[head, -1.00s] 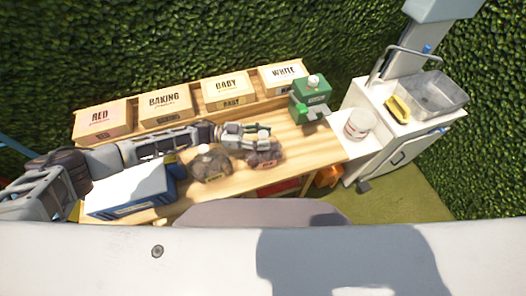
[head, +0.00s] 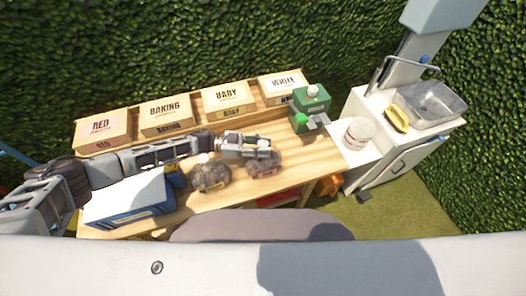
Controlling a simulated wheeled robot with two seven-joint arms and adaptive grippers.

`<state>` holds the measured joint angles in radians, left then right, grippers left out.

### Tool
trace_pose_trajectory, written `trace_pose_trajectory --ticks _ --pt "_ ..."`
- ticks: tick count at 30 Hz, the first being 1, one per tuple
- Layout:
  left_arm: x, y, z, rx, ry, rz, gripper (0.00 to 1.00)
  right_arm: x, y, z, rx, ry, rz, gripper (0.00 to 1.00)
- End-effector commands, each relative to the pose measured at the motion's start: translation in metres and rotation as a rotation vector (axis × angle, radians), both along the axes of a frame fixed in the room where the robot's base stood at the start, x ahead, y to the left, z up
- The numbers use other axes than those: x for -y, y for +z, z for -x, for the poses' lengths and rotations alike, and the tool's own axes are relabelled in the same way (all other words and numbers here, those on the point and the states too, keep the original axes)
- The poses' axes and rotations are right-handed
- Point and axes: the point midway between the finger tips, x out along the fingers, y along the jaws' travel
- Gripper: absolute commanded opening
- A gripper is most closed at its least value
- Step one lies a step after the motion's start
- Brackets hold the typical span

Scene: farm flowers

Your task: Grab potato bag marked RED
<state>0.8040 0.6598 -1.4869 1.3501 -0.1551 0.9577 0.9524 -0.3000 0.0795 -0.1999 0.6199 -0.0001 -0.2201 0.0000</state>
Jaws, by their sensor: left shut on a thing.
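Two mesh potato bags stand on the wooden table (head: 284,184). The right bag (head: 265,167) is dark, with a small reddish tag too small to read. The left bag (head: 211,179) is brownish, with a yellowish tag and a pale top. My left gripper (head: 266,148) reaches in from the left, passing behind the left bag. It is shut on the top of the right bag, and its fingers hide that part. Whether this bag touches the table is unclear. My right gripper is not in view.
Boxes labelled RED (head: 101,127), BAKING (head: 165,109), BABY (head: 227,95) and WHITE (head: 284,83) line the table's back. A green machine (head: 305,118) stands right of the bags. A blue-and-white crate (head: 128,200) is front left. A white cart (head: 385,148) holds a bucket (head: 356,132).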

Motion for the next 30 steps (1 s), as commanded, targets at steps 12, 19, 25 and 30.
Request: trace_pose_trajectory --ticks 12,19,25,30 --pt "0.000 0.028 -0.001 0.004 -0.001 0.004 0.00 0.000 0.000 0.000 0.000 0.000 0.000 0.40" --pt "0.000 0.056 0.000 0.004 -0.002 0.004 0.00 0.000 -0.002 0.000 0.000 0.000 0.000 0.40" --pt "0.000 0.080 0.000 0.005 -0.002 0.004 0.00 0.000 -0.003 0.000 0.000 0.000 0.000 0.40" --pt "0.000 0.095 -0.001 0.004 0.000 0.002 0.00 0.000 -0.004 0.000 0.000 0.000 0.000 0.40"
